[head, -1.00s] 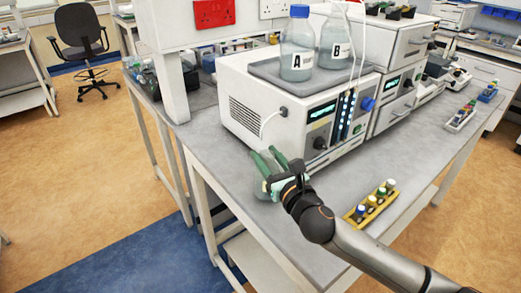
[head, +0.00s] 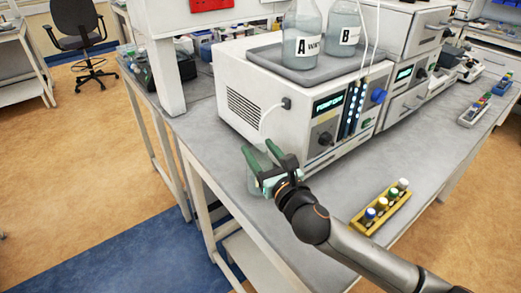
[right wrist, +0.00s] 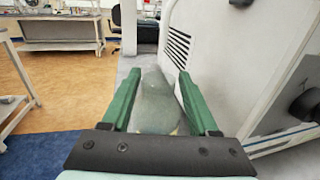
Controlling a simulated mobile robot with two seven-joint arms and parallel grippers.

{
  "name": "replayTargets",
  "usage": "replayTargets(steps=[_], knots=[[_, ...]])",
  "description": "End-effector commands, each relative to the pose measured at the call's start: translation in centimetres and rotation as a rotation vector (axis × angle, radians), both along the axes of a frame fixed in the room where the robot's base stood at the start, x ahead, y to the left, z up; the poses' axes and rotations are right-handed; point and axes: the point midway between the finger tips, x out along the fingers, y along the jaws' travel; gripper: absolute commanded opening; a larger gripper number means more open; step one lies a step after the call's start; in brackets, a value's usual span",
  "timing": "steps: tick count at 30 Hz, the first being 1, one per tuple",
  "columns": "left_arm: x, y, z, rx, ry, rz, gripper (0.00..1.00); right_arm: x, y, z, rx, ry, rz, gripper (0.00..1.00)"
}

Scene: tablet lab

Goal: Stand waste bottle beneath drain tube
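The waste bottle (head: 256,183), clear glass, stands upright on the bench at the left front corner of the white instrument. It also shows in the right wrist view (right wrist: 156,105), between the fingers. My right gripper (head: 259,152) has green fingers, spread on either side of the bottle, with slim gaps visible beside it. In the right wrist view the gripper (right wrist: 157,75) looks open. The white drain tube (head: 266,118) curves down from a port on the instrument's side. Its lower end is near the fingers and bottle top; exact alignment is unclear. My left gripper is out of view.
The instrument (head: 265,100) carries a grey tray with bottles A (head: 302,40) and B (head: 343,35). A yellow rack of capped vials (head: 381,207) sits right of my arm. The bench's front edge is close to the bottle. Bench between rack and instrument is clear.

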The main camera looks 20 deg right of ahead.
Motion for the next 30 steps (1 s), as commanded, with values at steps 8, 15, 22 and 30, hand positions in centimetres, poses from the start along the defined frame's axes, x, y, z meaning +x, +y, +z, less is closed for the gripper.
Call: replayTargets(steps=[8, 15, 22, 30], knots=[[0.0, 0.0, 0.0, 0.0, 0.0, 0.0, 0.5, 0.0, 0.0, 0.0, -0.001, 0.0, 0.0, 0.76], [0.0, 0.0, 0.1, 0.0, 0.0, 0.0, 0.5, -0.6, -0.1, 0.2, -0.001, 0.002, 0.0, 0.76], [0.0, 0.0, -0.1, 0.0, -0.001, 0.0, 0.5, -4.8, -0.6, 0.1, -0.003, 0.002, 0.002, 0.76], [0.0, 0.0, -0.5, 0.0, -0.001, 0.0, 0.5, -9.9, -1.2, 0.1, -0.001, 0.002, 0.001, 0.76]])
